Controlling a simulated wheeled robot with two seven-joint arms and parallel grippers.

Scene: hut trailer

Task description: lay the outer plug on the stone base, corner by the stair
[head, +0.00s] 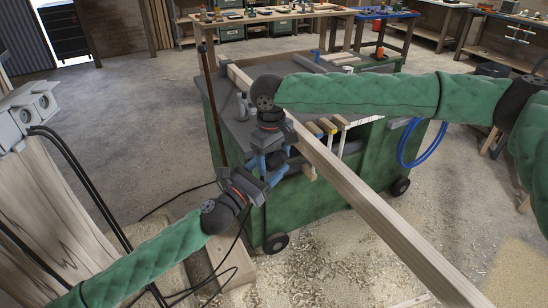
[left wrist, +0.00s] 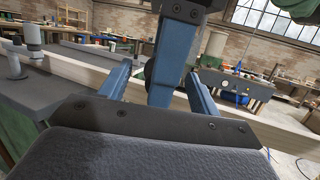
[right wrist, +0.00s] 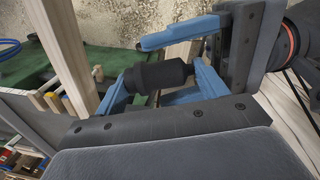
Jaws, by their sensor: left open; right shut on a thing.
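A short black ribbed cylinder, which I take for the outer plug (right wrist: 160,76), sits between the blue fingers of my right gripper (head: 270,158), which is shut on it. My left gripper (head: 262,172) is open just below and faces the right one. In the left wrist view its two blue fingers (left wrist: 158,85) stand apart, with a blue part of the right gripper between them. I cannot make out the stone base or a stair in any view.
A green wheeled workbench (head: 235,180) stands just behind the grippers. A long timber beam (head: 375,215) crosses over it towards the lower right. Black cables (head: 205,265) loop at the lower left beside a grey socket box (head: 30,110). Sawdust-strewn floor (head: 330,265) is open in front.

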